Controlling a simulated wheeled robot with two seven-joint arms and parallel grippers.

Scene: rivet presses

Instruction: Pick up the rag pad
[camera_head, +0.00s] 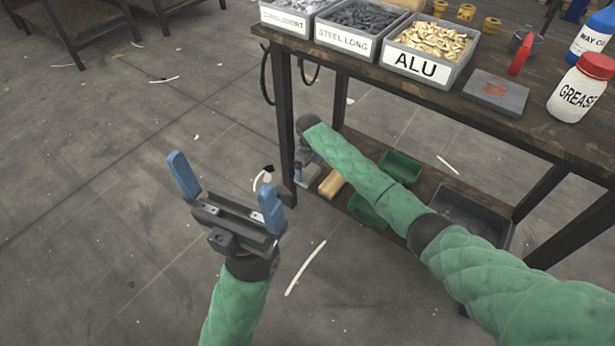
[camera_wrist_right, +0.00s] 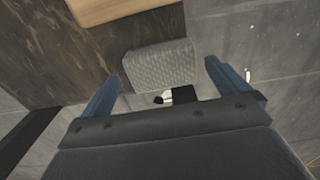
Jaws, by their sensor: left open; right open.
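A grey, quilted-looking pad (camera_wrist_right: 160,66), which I take for the rag pad, lies at the end of the bench's lower shelf in the right wrist view. In the head view a light grey patch of it (camera_head: 312,181) shows, mostly hidden by my right gripper (camera_head: 303,172). My right gripper's blue fingers (camera_wrist_right: 164,76) are open in the wrist view, one on each side of the pad's near part. They hold nothing; I cannot tell how far above the pad they are. My left gripper (camera_head: 222,184) is open and empty over the floor, left of the bench.
A tan block (camera_head: 332,184) lies beside the pad. Green bins (camera_head: 401,167) and a dark tray (camera_head: 470,212) stand on the lower shelf. A bench leg (camera_head: 286,125) rises close to my right gripper. The bench top holds labelled bins (camera_head: 430,52), a stained grey slab (camera_head: 495,92) and a grease jar (camera_head: 582,90).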

